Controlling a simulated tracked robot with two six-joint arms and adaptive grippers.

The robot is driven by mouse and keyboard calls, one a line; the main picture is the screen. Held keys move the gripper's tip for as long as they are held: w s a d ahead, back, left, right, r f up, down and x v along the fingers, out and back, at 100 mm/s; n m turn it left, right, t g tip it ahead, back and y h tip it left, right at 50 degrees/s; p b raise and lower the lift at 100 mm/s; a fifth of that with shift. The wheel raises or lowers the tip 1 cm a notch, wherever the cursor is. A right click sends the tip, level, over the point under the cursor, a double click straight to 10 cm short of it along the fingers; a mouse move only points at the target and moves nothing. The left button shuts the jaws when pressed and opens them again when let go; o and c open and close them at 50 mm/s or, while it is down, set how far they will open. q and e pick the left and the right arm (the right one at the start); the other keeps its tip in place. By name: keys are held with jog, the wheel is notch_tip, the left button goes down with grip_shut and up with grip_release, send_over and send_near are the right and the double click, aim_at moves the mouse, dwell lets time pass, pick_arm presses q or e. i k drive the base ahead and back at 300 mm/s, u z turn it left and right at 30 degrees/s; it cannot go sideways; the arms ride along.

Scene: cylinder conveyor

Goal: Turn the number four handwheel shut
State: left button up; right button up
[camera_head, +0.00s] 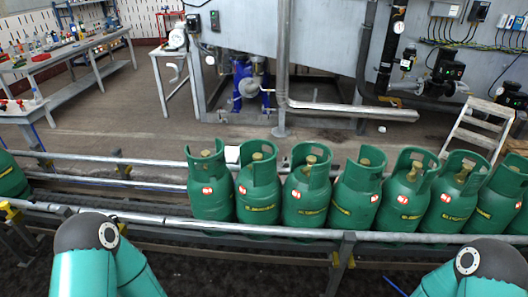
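Several green gas cylinders stand upright in a row on the conveyor, among them the leftmost of the group (209,190), one near the middle (306,205) and one further right (408,200). Each has a collar around a small brass-coloured valve top, such as the valve (310,160) on the middle one. No number can be made out on any handwheel, and whether any valve is open or shut cannot be told. My two teal arms show at the bottom left and bottom right corners. Neither gripper is in view.
A metal guard rail (130,215) runs along the near side of the cylinders. Another cylinder (10,178) stands apart at the far left, with an empty conveyor stretch between. Behind are workbenches (70,50), a blue pump (245,85), pipes and a stepladder (478,130).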

aim_at(257, 156)
jog(key=u, duration=0.2)
jog(key=i, duration=1)
jog(key=u, duration=0.6)
jog(key=i, duration=0.6)
jog(key=u, duration=0.25)
